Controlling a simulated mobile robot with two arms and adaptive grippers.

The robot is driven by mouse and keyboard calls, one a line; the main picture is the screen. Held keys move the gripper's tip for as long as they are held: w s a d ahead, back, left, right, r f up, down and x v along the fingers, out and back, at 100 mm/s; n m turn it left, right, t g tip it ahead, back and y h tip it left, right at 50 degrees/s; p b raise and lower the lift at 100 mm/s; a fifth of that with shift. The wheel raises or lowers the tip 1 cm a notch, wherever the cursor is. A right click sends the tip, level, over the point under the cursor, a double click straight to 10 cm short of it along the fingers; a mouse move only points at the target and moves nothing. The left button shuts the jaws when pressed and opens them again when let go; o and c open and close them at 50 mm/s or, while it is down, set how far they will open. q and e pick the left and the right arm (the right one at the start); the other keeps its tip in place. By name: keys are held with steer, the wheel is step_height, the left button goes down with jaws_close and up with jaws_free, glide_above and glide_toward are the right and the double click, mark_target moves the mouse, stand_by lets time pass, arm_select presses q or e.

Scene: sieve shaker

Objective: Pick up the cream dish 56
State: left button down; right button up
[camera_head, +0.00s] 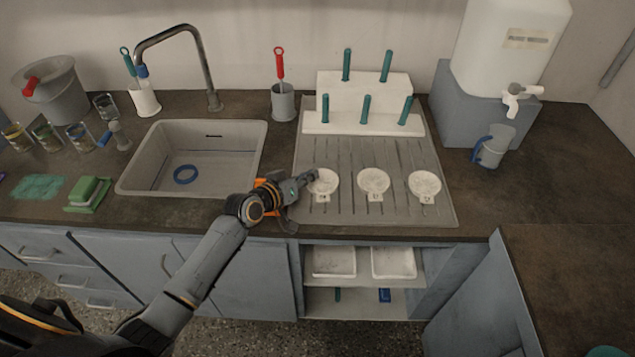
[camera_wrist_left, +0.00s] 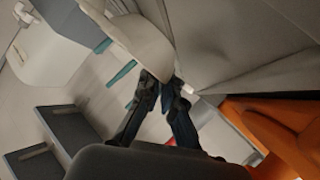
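Three round cream dishes with small label tabs lie in a row on the grey ribbed drainboard (camera_head: 300,212): a left dish (camera_head: 323,184), a middle dish (camera_head: 374,182) and a right dish (camera_head: 425,185). The tab numbers are too small to read surely. My left gripper (camera_head: 309,177) is at the left rim of the left dish. In the left wrist view, the fingertips (camera_wrist_left: 163,80) are close together at the edge of a cream dish (camera_wrist_left: 145,42), with its rim between them. I cannot tell whether this dish is lifted. My right gripper is not in view.
A water container (camera_head: 508,50) and a jug (camera_head: 490,148) stand at the right.

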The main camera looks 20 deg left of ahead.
arm_select(q)
step_height(320, 180, up, 3)
steer(key=shift+f, duration=0.1)
steer(key=s+d+r+n+y, duration=0.1)
steer(key=s+r+n+y, duration=0.1)
steer(key=s+r, duration=0.4)
steer(key=s+d+r+n+y, duration=0.1)
steer(key=s+r+n+y, duration=0.1)
steer(key=s+r, duration=0.4)
steer(key=s, duration=0.5)
steer(key=shift+s+d+r+t+y, duration=0.15)
steer(key=shift+d+r+t+y, duration=0.2)
steer(key=shift+r+t+y, duration=0.05)
steer(key=shift+a, duration=0.1)
